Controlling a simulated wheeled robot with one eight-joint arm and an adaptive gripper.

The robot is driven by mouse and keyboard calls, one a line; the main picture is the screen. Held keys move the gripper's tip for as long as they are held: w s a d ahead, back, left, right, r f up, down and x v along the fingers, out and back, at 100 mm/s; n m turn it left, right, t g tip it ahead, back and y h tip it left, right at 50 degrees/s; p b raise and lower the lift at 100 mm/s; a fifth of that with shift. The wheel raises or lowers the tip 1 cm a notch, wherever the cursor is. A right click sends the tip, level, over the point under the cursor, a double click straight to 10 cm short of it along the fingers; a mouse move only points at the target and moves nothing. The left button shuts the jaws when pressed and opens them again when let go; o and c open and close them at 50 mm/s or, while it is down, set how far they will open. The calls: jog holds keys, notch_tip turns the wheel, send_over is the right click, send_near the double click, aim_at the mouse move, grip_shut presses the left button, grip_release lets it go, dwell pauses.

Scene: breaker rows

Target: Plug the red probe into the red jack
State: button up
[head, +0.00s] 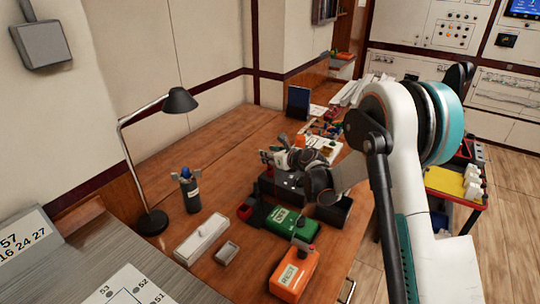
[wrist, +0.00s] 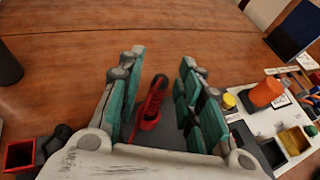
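My gripper (wrist: 158,100) is above the wooden table, its two teal-padded fingers spread apart. Between them is a red, cord-like thing with a dark tip (wrist: 158,82), which looks like the red probe; I see a gap on each side of it. It lies over a dark grey surface.
A green case (head: 292,222) and an orange meter (head: 293,273) stand nearer. A parts tray (wrist: 265,120) with an orange cylinder (wrist: 267,92) is right of my gripper.

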jog(key=shift+r, duration=0.15)
